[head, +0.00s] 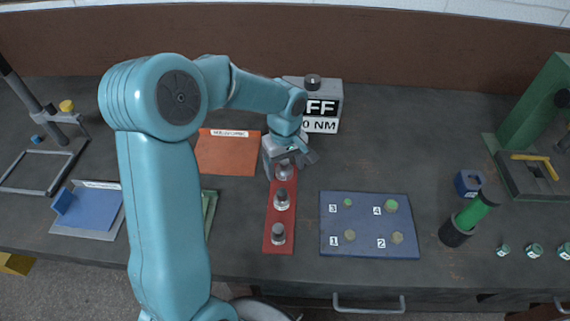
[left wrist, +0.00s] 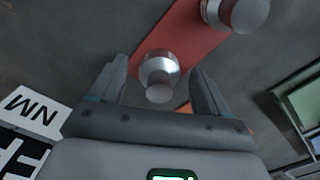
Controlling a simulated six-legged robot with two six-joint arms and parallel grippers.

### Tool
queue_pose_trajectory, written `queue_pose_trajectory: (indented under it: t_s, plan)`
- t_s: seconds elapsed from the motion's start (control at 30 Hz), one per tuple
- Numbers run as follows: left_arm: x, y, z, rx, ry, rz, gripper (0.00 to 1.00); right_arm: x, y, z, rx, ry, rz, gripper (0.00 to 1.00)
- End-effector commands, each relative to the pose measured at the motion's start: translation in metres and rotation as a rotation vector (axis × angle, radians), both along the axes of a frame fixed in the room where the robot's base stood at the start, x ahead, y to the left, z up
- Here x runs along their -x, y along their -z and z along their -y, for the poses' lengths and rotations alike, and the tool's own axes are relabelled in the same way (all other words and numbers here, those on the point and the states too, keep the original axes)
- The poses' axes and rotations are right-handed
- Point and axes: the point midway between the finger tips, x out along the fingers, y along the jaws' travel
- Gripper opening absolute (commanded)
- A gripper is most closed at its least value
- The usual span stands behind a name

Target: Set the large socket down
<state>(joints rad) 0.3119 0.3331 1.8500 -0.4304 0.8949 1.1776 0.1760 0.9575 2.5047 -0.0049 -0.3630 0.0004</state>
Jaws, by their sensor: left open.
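A red strip (head: 267,244) on the bench holds a row of three silver sockets. The far socket (head: 284,173) stands upright at the strip's far end, and I take it for the large one, though sizes are hard to compare. My left gripper (head: 286,158) is over that end, partly hiding the socket. In the left wrist view the same socket (left wrist: 159,70) lies between the spread fingers, with gaps on both sides. The gripper is open. The middle socket (head: 281,199) and near socket (head: 278,234) stand on the strip. My right gripper is not in view.
A display box (head: 322,107) stands just behind the gripper. An orange mat (head: 226,155) lies left of the strip, and a blue numbered plate (head: 368,223) lies right of it.

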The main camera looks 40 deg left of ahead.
Motion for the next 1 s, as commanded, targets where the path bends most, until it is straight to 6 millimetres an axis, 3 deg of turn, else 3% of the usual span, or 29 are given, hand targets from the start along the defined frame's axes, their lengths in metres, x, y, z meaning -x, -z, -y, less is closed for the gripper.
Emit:
queue_pose_trajectory:
  t_s: [0.17,0.63,0.8,1.0]
  plan:
    - [-0.001,-0.008,0.000,-0.001,0.000,0.003,0.77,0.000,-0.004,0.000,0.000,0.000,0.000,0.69]
    - [-0.001,-0.107,0.000,-0.001,0.000,0.004,0.77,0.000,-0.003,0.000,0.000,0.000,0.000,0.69]
    - [0.000,-0.122,0.000,0.001,0.001,0.002,0.77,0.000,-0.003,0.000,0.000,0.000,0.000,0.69]
    - [0.000,-0.124,0.000,0.001,0.000,-0.001,0.77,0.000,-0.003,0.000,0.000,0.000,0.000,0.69]
